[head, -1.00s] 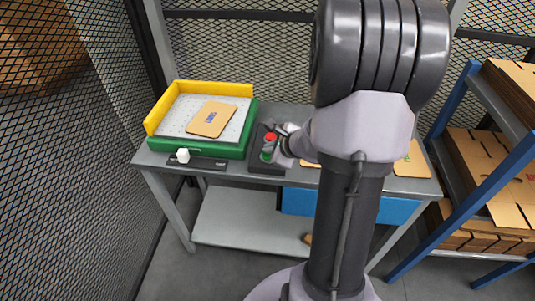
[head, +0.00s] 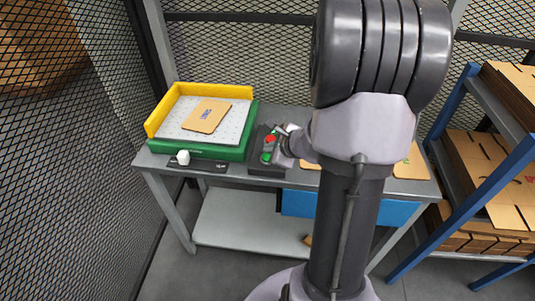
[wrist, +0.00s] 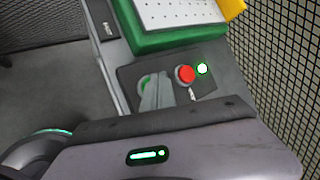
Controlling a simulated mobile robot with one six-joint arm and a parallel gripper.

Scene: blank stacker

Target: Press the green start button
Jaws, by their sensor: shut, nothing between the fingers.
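The green start button (wrist: 143,84) sits on a dark control box (wrist: 205,86) and is partly hidden by my gripper in the wrist view. It also shows as a green spot in the head view (head: 266,157). My gripper (wrist: 153,94) is shut and empty, with its fingers over the green button's end of the box. In the head view my gripper (head: 275,152) is small beside the button. I cannot tell whether the fingertips touch the button. A red button (wrist: 185,74) stands close by, beside a bright white light (wrist: 202,69).
The green tray (head: 205,150) with yellow walls (head: 215,89) holds a cardboard blank (head: 207,116), left of the box on the grey table (head: 155,160). A white knob (head: 183,157) stands on the front edge. A blue rack (head: 452,205) of cardboard is at right.

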